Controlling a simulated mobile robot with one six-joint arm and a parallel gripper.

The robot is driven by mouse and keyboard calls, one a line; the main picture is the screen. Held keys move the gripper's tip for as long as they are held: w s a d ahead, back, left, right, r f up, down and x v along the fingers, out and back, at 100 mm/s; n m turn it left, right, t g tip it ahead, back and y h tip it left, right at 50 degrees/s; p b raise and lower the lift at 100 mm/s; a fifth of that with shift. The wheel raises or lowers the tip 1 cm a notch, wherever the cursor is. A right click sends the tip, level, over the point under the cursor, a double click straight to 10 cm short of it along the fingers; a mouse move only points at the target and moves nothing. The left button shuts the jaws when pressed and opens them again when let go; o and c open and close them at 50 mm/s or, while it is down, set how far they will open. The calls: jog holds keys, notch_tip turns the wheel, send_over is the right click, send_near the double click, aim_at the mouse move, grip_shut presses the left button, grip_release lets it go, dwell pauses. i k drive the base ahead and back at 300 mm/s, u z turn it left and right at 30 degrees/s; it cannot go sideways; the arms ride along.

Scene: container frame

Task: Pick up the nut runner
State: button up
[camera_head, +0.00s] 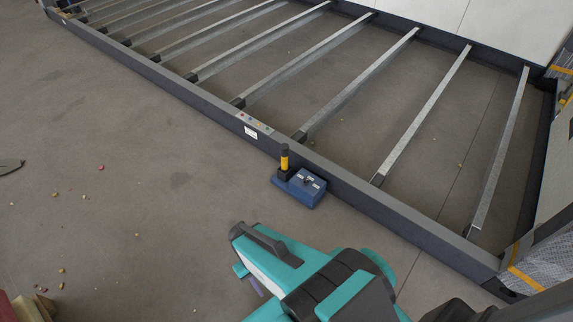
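The nut runner appears to be the upright tool with a yellow and black body (285,158). It stands in the black holder at the left end of a small blue box (310,191). The box sits on the floor against the dark frame's near rail. My teal and black arm comes in from the bottom, below and apart from the tool. My gripper (249,279) seems to be at the arm's left end, mostly hidden under the arm. Its fingers do not show clearly enough to tell their opening.
A long dark container frame (385,207) with several grey metal crossbars (358,90) runs diagonally across the view. Small coloured bits (62,270) lie on the floor at left. Striped grey material (530,262) stands at right. The floor left of the blue box is mostly clear.

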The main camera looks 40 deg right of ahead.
aim_at(284, 148)
jog(key=k, duration=1.2)
jog(key=u, duration=0.6)
jog(key=i, duration=0.85)
jog(key=u, duration=0.4)
jog(key=i, duration=1.45)
jog(key=z, duration=1)
jog(key=i, duration=0.35)
jog(key=z, duration=0.15)
